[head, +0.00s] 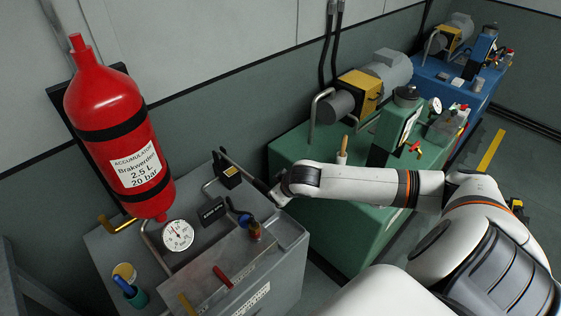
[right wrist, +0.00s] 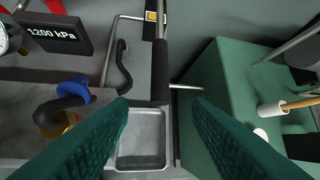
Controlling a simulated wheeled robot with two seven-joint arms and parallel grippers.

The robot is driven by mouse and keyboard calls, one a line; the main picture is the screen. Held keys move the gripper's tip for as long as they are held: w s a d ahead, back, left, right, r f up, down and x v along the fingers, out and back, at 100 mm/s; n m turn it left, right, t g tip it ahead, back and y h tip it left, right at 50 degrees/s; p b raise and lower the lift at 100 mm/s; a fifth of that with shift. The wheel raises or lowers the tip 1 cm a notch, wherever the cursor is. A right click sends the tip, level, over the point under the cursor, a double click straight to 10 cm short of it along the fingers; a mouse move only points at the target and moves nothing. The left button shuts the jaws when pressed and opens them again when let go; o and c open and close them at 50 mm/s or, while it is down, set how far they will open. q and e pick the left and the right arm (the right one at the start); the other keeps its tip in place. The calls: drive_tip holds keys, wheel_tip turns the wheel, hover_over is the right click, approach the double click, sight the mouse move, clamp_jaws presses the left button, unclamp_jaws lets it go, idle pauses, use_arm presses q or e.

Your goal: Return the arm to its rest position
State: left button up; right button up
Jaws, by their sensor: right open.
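My right arm (head: 370,183) reaches in from the right in the head view, across the green cabinet to the right edge of the grey console. Its fingers are hard to make out there. In the right wrist view my right gripper (right wrist: 160,108) is open, with its two dark teal fingers spread wide and nothing held. A dark lever with a black grip (right wrist: 160,72) shows beyond and between the fingertips; whether it touches them I cannot tell. In the head view the lever (head: 240,166) slants from the console's back toward my wrist. My left gripper is not in view.
The grey console (head: 285,262) carries a red accumulator bottle (head: 115,130), a gauge (head: 178,235) and a blue-handled valve (right wrist: 72,92). A metal tray (right wrist: 142,140) lies below the lever. The green cabinet (head: 290,150) with a motor stands right; a blue unit (head: 435,80) stands beyond.

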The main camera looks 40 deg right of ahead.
idle(0.5)
drive_tip(key=s+a+f+n+g+y, duration=0.1)
drive_tip(key=s+a+f, duration=0.1)
drive_tip(key=s+a, duration=0.45)
drive_tip(key=s+a+f+n+y, duration=0.15)
drive_tip(key=s+a, duration=0.25)
drive_tip(key=a, duration=0.5)
drive_tip(key=s+a+r+m+g, duration=0.1)
drive_tip(key=s+r+m+g, duration=0.1)
drive_tip(key=s, duration=1.1)
wheel_tip(320, 180, down, 25)
drive_tip(key=g, duration=0.2)
drive_tip(key=s+d+f+g+h, duration=0.1)
drive_tip(key=s+d+f, duration=0.2)
drive_tip(key=s+f, duration=1.4)
drive_tip(key=shift+f, duration=0.25)
